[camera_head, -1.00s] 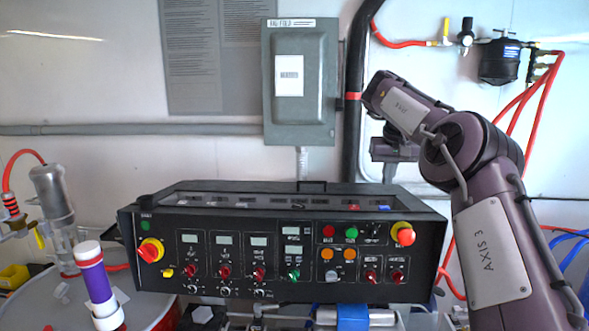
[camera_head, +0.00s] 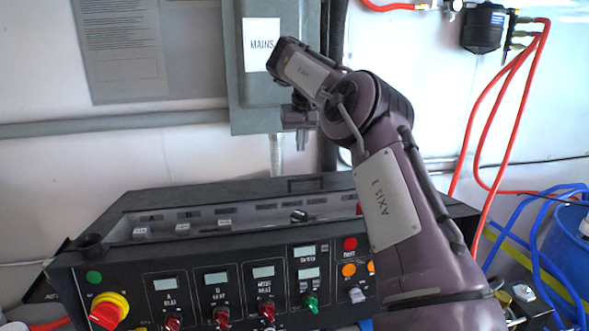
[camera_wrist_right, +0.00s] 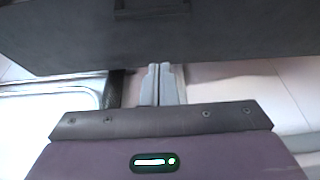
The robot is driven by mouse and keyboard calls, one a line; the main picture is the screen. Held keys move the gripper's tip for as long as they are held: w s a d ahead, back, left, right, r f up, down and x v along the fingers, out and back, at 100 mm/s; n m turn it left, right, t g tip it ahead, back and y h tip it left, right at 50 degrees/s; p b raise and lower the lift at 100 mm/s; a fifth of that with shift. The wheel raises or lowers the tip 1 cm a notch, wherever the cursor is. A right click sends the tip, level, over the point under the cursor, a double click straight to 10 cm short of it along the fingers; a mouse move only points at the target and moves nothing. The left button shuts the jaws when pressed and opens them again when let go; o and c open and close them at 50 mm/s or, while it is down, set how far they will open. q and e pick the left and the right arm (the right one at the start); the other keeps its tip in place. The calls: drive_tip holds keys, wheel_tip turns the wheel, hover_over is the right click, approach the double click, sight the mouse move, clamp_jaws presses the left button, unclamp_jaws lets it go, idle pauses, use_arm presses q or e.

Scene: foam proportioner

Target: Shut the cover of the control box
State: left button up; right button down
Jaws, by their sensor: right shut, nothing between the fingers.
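The control box (camera_head: 135,275) is a black console with knobs, displays and buttons on its sloping front. A recessed row of switches (camera_head: 183,229) shows along its top, uncovered. Behind that row is a dark panel with a small handle (camera_head: 305,183), which looks like the raised cover. My right gripper (camera_head: 303,145) is shut and empty, pointing down above and behind this panel, apart from it in the head view. In the right wrist view, the closed fingertips (camera_wrist_right: 161,70) lie just below the edge of a dark panel (camera_wrist_right: 230,30); contact cannot be told. My left gripper is out of view.
A grey MAINS box (camera_head: 245,105) hangs on the wall behind my right gripper, with a conduit below. My right arm hides the console's right part. Red hoses (camera_head: 497,130), blue hoses and a blue container (camera_head: 566,240) are at the right.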

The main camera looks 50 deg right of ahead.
hover_over(301, 189)
drive_tip(key=w+d, duration=0.2)
drive_tip(key=f, duration=0.4)
drive_tip(key=shift+s+a+f, duration=0.1)
drive_tip(key=shift+s+f, duration=0.15)
drive_tip(key=shift+f, duration=0.15)
drive_tip(key=p+x, duration=0.1)
drive_tip(key=x, duration=0.3)
drive_tip(key=shift+w+f+p, duration=0.15)
drive_tip(key=shift+w+p, duration=0.1)
drive_tip(key=shift+p, duration=0.1)
drive_tip(key=shift+s+a, duration=0.1)
drive_tip(key=shift+s, duration=0.05)
drive_tip(key=shift+s+a, duration=0.1)
drive_tip(key=shift+s, duration=0.15)
drive_tip(key=shift+s+a+r, duration=0.35)
drive_tip(key=shift+s+a, duration=0.2)
drive_tip(key=shift+s+a+r+p, duration=0.1)
drive_tip(key=shift+s+a+p, duration=0.2)
drive_tip(key=shift+s+p, duration=0.15)
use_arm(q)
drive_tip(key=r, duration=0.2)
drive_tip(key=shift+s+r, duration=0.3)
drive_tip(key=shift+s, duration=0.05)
use_arm(e)
drive_tip(key=shift+s+a, duration=0.2)
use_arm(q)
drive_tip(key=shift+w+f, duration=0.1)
use_arm(e)
drive_tip(key=shift+a, duration=0.1)
